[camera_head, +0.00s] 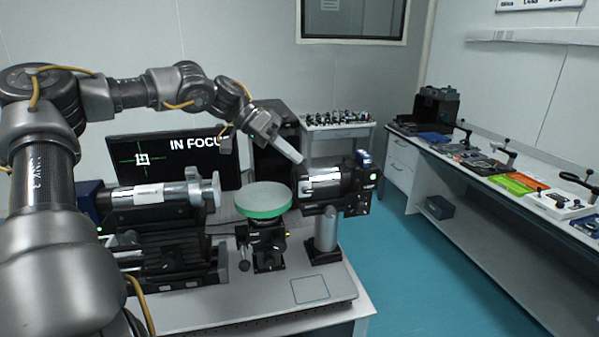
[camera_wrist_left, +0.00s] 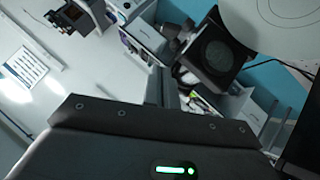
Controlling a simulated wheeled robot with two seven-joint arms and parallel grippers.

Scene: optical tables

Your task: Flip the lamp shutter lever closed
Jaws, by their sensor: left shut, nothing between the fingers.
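My left gripper (camera_head: 299,158) comes in from the upper left, with its shut, empty fingers pointing down and right. Its tip is just above and left of a black and silver cylindrical unit (camera_head: 330,182) on a metal post. I cannot tell whether they touch. In the left wrist view the closed fingers (camera_wrist_left: 163,88) point toward a black square housing with a dark round face (camera_wrist_left: 218,55). A second silver cylinder (camera_head: 150,193) lies in a black mount at the left. No label names the lamp, and I cannot make out the shutter lever clearly. My right gripper is out of view.
A round green-rimmed disc (camera_head: 263,197) stands on a stage between the cylinders. A screen (camera_head: 160,160) reading "IN FOCUS" stands behind. The grey optical table (camera_head: 240,303) has bare room at its front. A side bench (camera_head: 480,182) with tools runs along the right wall.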

